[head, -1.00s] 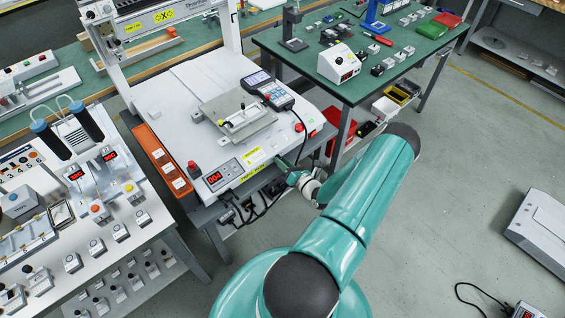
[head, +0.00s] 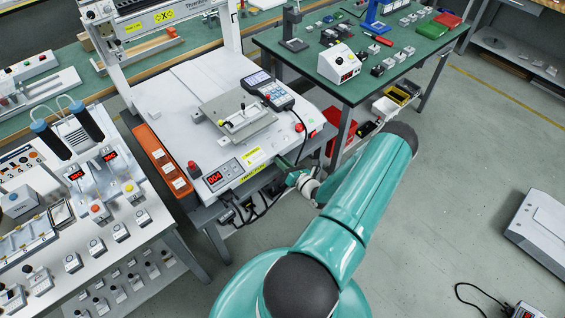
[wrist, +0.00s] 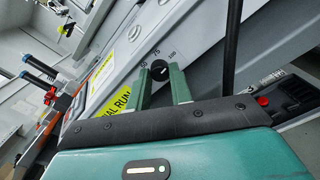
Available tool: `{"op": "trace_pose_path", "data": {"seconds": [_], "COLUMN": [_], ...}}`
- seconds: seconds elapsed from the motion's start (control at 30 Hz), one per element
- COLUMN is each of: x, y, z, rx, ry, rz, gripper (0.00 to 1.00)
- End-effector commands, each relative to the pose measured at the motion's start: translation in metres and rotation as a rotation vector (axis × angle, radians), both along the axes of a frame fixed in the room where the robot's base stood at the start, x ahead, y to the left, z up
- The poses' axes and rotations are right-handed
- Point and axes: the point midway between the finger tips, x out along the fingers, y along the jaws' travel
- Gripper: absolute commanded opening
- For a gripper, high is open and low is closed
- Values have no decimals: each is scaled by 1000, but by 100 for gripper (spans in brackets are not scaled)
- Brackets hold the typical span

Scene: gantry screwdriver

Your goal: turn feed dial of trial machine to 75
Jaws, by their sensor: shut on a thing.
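The feed dial is a small round black knob (wrist: 160,70) with a white mark, on the grey front face of the trial machine (head: 165,85). Printed numbers around it include 75 just above and 100 to its upper right. The exact direction of the white mark is hard to read. My gripper (wrist: 161,84) has one green finger on each side of the knob and is shut on it. In the head view my gripper (head: 290,172) is at the machine's front edge, and the dial cannot be made out there. A yellow TRIAL RUN label (wrist: 121,104) lies left of the fingers.
The machine's red display (head: 215,178) reads 004. A handheld keypad (head: 275,94) lies on the machine top, with a black cable (wrist: 232,45) running down near my gripper. A bench with several small devices (head: 120,232) stands left.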

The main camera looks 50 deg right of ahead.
Motion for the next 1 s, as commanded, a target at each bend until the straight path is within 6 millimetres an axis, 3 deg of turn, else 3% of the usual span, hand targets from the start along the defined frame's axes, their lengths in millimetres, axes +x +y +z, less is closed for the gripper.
{"op": "trace_pose_path", "data": {"seconds": [1.0], "x": [-1], "y": [-1], "z": [-1], "rx": [-813], "ry": [185], "rz": [1], "gripper": [0]}}
